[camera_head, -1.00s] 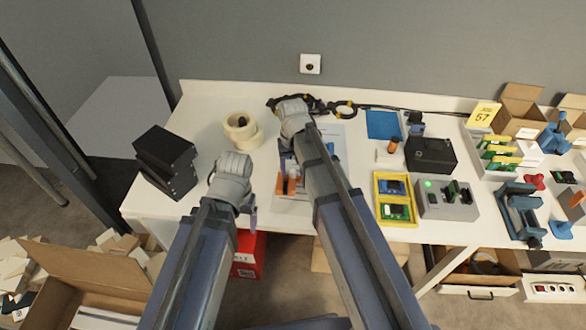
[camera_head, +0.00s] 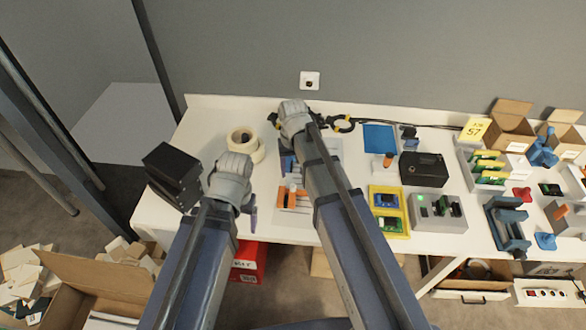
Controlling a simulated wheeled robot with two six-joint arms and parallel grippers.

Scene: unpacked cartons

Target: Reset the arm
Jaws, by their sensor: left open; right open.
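My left arm reaches in from the lower left, and my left gripper (camera_head: 250,207) sits over the front left edge of the white table (camera_head: 208,136). Only a thin purple-grey part of it shows past the wrist. My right arm reaches over the middle of the table, and its wrist hides most of my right gripper (camera_head: 285,160). Both grippers appear empty. An orange-handled item (camera_head: 292,196) lies on a grey-white sheet (camera_head: 330,148) under and beside my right arm.
A yellow tray (camera_head: 388,212), a grey device (camera_head: 437,213), a black case (camera_head: 424,170) and a blue vise (camera_head: 506,226) stand right. An open carton (camera_head: 95,278) is on the floor.

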